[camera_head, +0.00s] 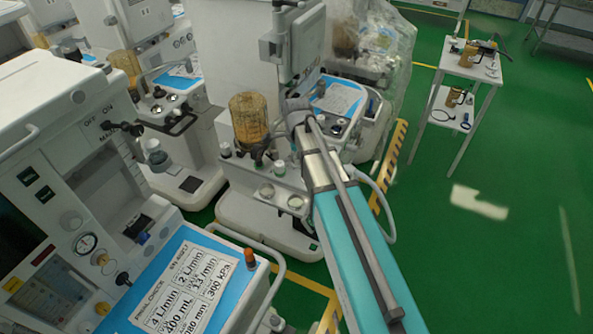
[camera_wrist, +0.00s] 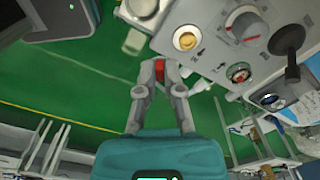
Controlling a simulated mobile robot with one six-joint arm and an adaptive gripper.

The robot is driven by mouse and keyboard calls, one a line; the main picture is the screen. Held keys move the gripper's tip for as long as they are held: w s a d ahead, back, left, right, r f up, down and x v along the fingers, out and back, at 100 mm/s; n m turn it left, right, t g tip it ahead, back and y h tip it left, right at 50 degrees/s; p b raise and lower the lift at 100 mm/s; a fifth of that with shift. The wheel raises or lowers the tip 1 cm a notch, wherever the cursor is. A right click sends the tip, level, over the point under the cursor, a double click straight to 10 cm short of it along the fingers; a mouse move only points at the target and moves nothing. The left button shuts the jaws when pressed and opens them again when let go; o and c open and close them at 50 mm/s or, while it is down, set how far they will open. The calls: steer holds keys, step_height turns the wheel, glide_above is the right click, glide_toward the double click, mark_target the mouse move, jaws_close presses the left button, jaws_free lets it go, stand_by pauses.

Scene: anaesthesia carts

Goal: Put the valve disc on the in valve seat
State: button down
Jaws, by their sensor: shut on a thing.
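My gripper (camera_wrist: 160,64) points away from the wrist camera, its two fingers drawn close together at the tips. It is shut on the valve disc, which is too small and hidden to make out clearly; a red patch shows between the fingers. In the head view my arm hides the gripper. I cannot tell which is the in seat. In the wrist view, my gripper is over green floor, apart from the machine panel.
An amber canister (camera_head: 250,118) stands on the middle machine close to my arm. A monitor (camera_head: 307,40) is above it. Another machine (camera_head: 75,190) fills the left front. A white trolley (camera_head: 470,65) stands back right. Green floor at right is clear.

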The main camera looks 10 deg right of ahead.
steer(key=shift+w+d, duration=0.1)
steer(key=shift+w, duration=0.5)
steer(key=shift+a, duration=0.2)
steer(key=shift+w+d, duration=0.1)
steer(key=w+d+m, duration=0.2)
steer(key=d+m, duration=0.1)
steer(key=d, duration=0.6)
steer(key=w+d+m, duration=0.3)
steer(key=d, duration=0.6)
steer(key=shift+w+d+r+m, duration=0.15)
steer(key=shift+w+d+m, duration=0.05)
steer(key=shift+d+m, duration=0.2)
